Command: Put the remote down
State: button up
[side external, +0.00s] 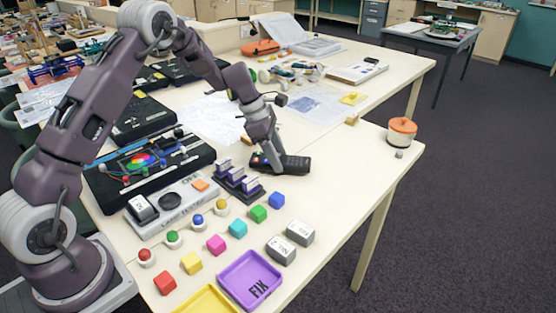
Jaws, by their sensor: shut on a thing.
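The remote is a dark, long handset with small coloured buttons at its left end (292,164). It is low over the cream table, beyond the small purple rack. My gripper (268,160) reaches down to its left part and is shut on it. The gripper and arm hide some of that end. I cannot tell from this view whether the underside of the remote touches the table.
A purple rack (241,187) stands close in front of the remote. Coloured cubes (238,229), grey blocks (281,250) and a purple tray (236,290) lie nearer. An orange-lidded pot (402,132) sits at the right edge. The table right of the remote is clear.

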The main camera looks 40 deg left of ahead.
jog(key=shift+f, duration=0.6)
jog(key=shift+f, duration=0.1)
jog(key=o, duration=1.5)
